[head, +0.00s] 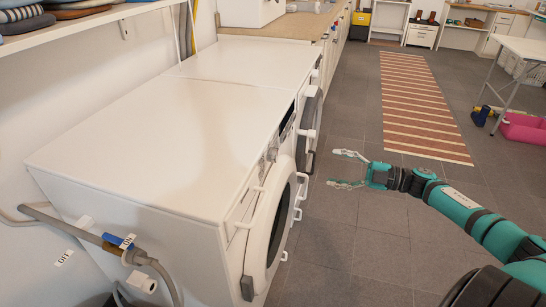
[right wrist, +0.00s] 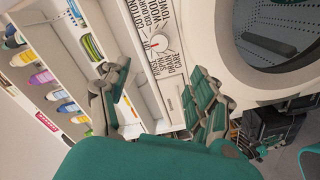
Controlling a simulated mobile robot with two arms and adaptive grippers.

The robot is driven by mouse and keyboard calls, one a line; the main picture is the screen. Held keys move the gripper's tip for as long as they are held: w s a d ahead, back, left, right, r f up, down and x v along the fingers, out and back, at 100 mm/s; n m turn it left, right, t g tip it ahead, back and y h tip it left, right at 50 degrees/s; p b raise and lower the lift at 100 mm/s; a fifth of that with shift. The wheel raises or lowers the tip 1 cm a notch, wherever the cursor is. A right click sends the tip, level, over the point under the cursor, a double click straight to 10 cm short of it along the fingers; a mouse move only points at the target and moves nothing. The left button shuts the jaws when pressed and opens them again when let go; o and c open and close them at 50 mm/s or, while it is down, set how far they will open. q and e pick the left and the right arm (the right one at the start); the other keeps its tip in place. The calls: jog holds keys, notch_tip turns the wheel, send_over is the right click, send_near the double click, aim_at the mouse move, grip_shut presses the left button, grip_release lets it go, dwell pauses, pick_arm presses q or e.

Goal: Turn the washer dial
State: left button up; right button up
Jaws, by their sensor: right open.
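The nearer washer (head: 160,140) is a white front-loader on the left of the head view, its front seen nearly edge-on. In the right wrist view the washer dial (right wrist: 159,43) is a round white knob with a red mark toward its left side. Printed programme names such as WOOL, RINSE, SPIN and DRAIN stand around it. My right gripper (head: 333,168) is open and empty, out over the floor in front of the washers and apart from them. In the right wrist view its fingers (right wrist: 160,72) are spread, with the dial beyond the gap. My left gripper is not in view.
The round door (right wrist: 285,45) is beside the dial. A second white washer (head: 240,62) adjoins the first. A shelf with several bottles (right wrist: 45,77) shows in the wrist view. A pink bin (head: 524,128) stands farther off.

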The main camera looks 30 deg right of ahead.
aim_at(278, 156)
jog(key=b+x, duration=0.1)
jog(key=x, duration=1.3)
jog(key=shift+w+a, duration=0.25)
jog(key=shift+w, duration=0.05)
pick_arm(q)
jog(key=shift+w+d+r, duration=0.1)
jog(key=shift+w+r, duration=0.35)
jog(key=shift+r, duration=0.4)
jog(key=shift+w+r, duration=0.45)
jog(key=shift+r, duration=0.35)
pick_arm(e)
jog(key=shift+w+a, duration=0.45)
jog(key=shift+w, duration=0.1)
jog(key=shift+c, duration=0.4)
jog(key=c, duration=1.1)
